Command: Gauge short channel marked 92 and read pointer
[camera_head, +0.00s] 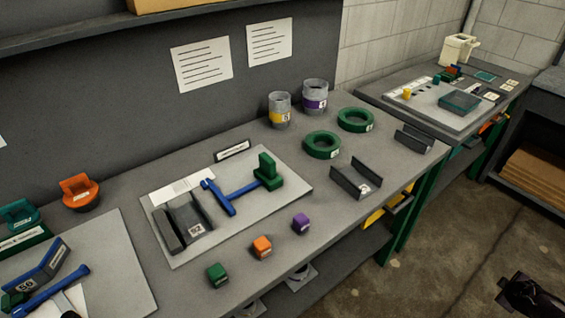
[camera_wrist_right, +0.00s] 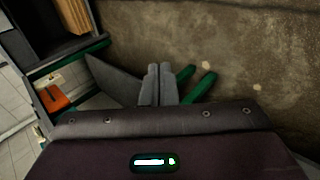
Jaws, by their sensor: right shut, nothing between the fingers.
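A short dark grey channel (camera_head: 183,222) lies on the left part of a light grey plate (camera_head: 262,212) in the head view. Its small label looks like 92 or 52; I cannot tell which. Beside it on the plate is a blue T-shaped piece (camera_head: 235,195), with its far end by a green stepped block (camera_head: 268,172). No pointer reading can be made out. My right gripper (camera_wrist_right: 158,75) is shut and empty in the right wrist view, out over the floor and away from the bench. My left gripper is not in view.
Another dark channel (camera_head: 356,181) lies right of the plate. Green rings (camera_head: 322,145), labelled cans (camera_head: 314,97) and small cubes (camera_head: 262,247) stand on the bench. A blue angled piece marked 50 (camera_head: 45,268) is at lower left. A second bench (camera_head: 390,88) stands at the back right.

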